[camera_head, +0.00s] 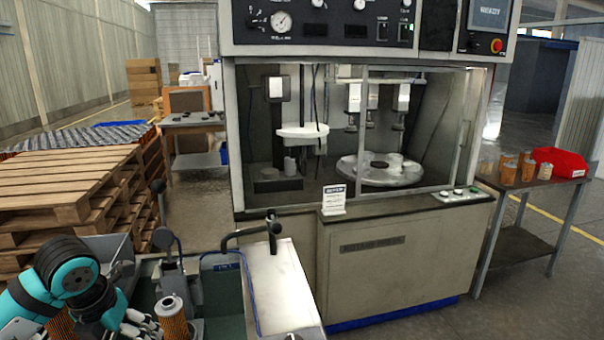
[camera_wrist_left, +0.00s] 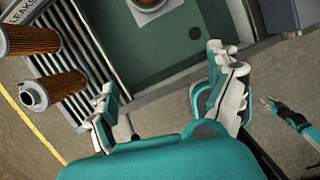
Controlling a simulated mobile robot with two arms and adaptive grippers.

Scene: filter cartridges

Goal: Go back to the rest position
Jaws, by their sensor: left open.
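In the head view my left gripper (camera_head: 138,325) is at the bottom left, beside an upright orange filter cartridge (camera_head: 173,322) with a pale cap. In the left wrist view the same gripper (camera_wrist_left: 165,95) has its fingers wide apart with nothing between them. Two orange pleated cartridges, one upper (camera_wrist_left: 28,40) and one lower (camera_wrist_left: 58,86), lie at the left of that view. Part of another cartridge (camera_wrist_left: 150,4) shows at the top edge, over the green surface. A teal and black arm end (camera_wrist_left: 290,115), apparently my right gripper, is small at the right; its jaw state is unclear.
A large test machine (camera_head: 400,250) stands ahead. A side table (camera_head: 520,205) at the right bears several cartridges and a red bin (camera_head: 560,162). Wooden pallets (camera_head: 70,185) are stacked at the left. A slatted rack (camera_wrist_left: 85,60) and a green surface (camera_wrist_left: 165,45) lie below my left gripper.

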